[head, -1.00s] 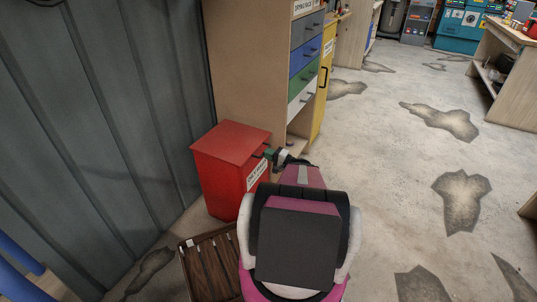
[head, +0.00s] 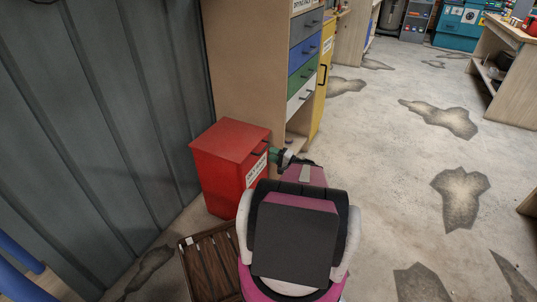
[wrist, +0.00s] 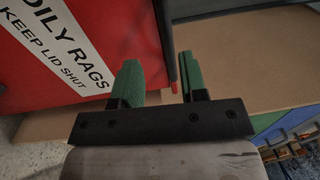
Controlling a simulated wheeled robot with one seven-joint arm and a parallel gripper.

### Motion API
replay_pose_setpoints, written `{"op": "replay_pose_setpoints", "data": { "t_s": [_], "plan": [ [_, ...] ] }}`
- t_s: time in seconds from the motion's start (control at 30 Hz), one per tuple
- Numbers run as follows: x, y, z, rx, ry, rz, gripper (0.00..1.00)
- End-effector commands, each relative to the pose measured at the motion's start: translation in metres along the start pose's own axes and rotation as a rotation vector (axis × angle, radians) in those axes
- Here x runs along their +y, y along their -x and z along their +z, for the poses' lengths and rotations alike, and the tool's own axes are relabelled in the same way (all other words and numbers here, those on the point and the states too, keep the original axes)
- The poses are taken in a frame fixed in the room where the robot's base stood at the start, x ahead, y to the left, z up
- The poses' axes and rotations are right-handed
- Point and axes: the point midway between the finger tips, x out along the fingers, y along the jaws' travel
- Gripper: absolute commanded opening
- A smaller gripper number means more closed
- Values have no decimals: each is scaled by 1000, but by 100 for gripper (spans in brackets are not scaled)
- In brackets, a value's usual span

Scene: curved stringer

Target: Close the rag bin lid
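The red rag bin (head: 224,182) stands against the cabinet side, left of my arm in the head view. Its red lid (head: 231,138) lies flat across the top and looks down; I cannot tell whether a thin gap is left. The bin's white label, reading "OILY RAGS KEEP LID SHUT", shows in the wrist view (wrist: 68,42). My gripper (head: 275,155) is beside the lid's front right corner. In the wrist view its green fingers (wrist: 161,82) are apart, with nothing held between them.
A wooden cabinet (head: 245,60) with coloured drawers (head: 303,72) stands right behind the bin. A grey corrugated wall (head: 100,120) is at left. A brown slatted crate (head: 213,265) lies in front of the bin. The concrete floor at right is open.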

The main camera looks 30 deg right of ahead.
Motion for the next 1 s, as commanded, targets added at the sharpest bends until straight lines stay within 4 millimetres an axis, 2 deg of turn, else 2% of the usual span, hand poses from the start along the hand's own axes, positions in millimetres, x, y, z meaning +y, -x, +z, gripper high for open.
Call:
{"op": "replay_pose_setpoints", "data": {
  "t_s": [0.3, 0.5, 0.7, 1.0],
  "plan": [
    [0, 52, -1, 3, 0, 1, 39],
    [1, 72, -1, 2, 0, 1, 39],
    [1, 79, 0, 0, 0, 1, 39],
    [1, 80, 0, 0, 0, 1, 39]
  ]
}}
